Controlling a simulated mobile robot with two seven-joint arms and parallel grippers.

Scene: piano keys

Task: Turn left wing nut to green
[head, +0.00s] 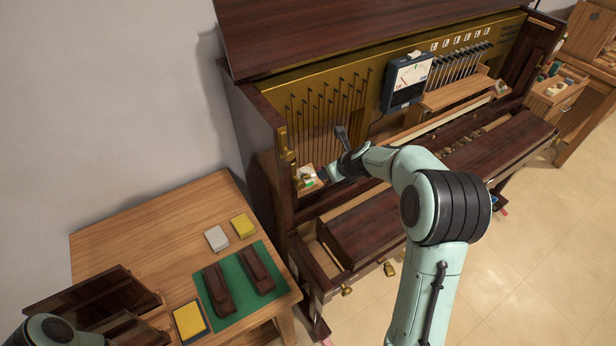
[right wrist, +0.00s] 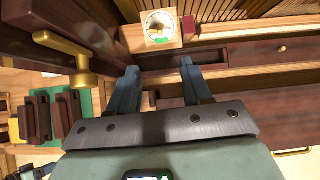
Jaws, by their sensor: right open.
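The left wing nut (right wrist: 155,26) is a small brass piece on a white round dial set on a pale wooden block. A green mark (right wrist: 162,40) shows at the dial's lower edge, on the side facing my gripper. The block (head: 309,178) sits inside the piano's left end in the head view, small and partly hidden by my gripper. My right gripper (right wrist: 157,80) is open and empty. Its fingers point toward the block and stop short of it, apart from the nut.
A brass fitting (right wrist: 72,62) stands left of my right gripper, on the piano's side. A red piece (right wrist: 189,26) is right of the block. A meter (head: 408,82) hangs at the piano's back. A side table (head: 150,230) holds a green mat (head: 235,308) and several blocks.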

